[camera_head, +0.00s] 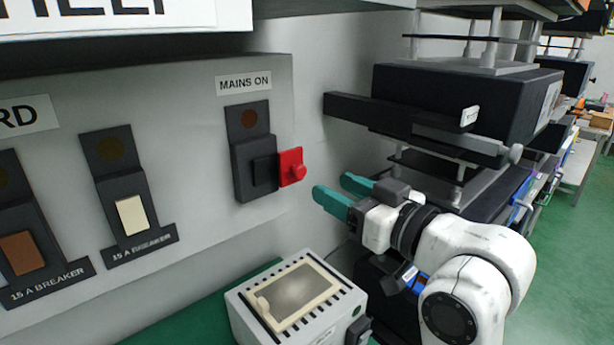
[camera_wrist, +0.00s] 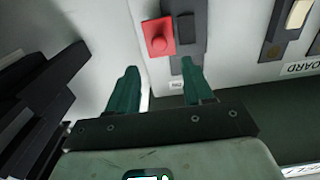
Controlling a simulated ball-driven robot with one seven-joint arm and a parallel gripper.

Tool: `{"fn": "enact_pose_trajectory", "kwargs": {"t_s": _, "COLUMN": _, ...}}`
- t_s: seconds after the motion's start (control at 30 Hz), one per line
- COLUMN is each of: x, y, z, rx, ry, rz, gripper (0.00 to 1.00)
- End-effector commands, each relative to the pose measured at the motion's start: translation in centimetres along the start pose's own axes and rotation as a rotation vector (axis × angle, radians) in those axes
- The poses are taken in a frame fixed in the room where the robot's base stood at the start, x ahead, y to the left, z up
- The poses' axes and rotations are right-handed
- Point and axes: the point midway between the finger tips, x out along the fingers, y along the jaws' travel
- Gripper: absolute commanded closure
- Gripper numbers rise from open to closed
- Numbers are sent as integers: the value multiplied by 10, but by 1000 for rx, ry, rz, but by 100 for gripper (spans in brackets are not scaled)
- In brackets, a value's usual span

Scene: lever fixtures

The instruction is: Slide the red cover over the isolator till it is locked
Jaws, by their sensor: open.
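The red cover (camera_head: 291,167) is a small red plate with a round knob, at the right side of the dark isolator (camera_head: 254,165) under the "MAINS ON" label (camera_head: 243,83). The isolator's black switch face shows uncovered to the left of the cover. My gripper (camera_head: 334,191) has teal fingers, is open and empty, and is to the right of and slightly below the cover, apart from it. In the wrist view the red cover (camera_wrist: 159,36) lies beyond the fingertips, between and above them, with the isolator (camera_wrist: 187,60) beside it. My gripper also shows there (camera_wrist: 160,75).
Two breakers, one with a white rocker (camera_head: 131,215) and one with a brown rocker (camera_head: 18,253), sit left on the grey panel (camera_head: 200,110). A white box with a screen (camera_head: 297,290) stands below. Black shelved equipment (camera_head: 450,95) rises behind my arm.

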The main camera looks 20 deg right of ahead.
Motion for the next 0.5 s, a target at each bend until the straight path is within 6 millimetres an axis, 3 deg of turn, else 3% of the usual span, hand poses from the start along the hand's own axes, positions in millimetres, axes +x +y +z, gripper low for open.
{"fn": "enact_pose_trajectory", "kwargs": {"t_s": 0.3, "x": 58, "y": 0, "z": 0, "rx": 1, "ry": -3, "rz": 0, "gripper": 49}}
{"fn": "enact_pose_trajectory", "kwargs": {"t_s": 0.5, "x": 78, "y": 0, "z": 0, "rx": 1, "ry": -3, "rz": 0, "gripper": 49}}
